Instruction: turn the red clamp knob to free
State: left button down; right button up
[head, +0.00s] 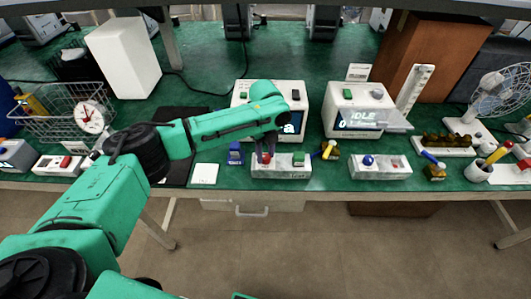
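The red clamp knob (266,159) sits on the left part of a low white block (283,171) near the front edge of the green bench. A green part (298,159) stands on the right of the same block. My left gripper (265,153) points down right at the red knob, its dark fingers partly covering it. The fingers are small here, and I cannot tell whether they touch or grip the knob. My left forearm hides part of the white pump (294,92) behind the block. My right gripper is not in view.
A second pump (352,108) showing "IDLE" stands to the right, with a blue-knobbed block (393,171) in front of it. A blue item (235,153) and a yellow-and-blue item (330,150) flank the red-knob block. A wire basket (62,112) and a fan (498,92) stand farther out.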

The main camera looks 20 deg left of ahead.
pick_arm(q)
jog(key=shift+r+n+p, duration=0.2)
jog(key=shift+n+p, duration=0.6)
jog(key=shift+p, duration=0.3)
jog(key=shift+n+p, duration=1.2)
jog(key=shift+p, duration=0.05)
jog(key=n+p, duration=0.2)
jog(key=n, duration=0.1)
jog(key=shift+n+p, duration=0.3)
jog(key=shift+p, duration=0.05)
jog(key=n+p, duration=0.3)
jog(key=n, duration=0.2)
jog(key=shift+f, duration=0.1)
jog(key=n+p, duration=0.1)
jog(key=n, duration=0.4)
jog(key=shift+f+p, duration=0.1)
jog(key=shift+p, duration=0.2)
jog(key=shift+n, duration=0.3)
jog(key=c, duration=0.5)
grip_release()
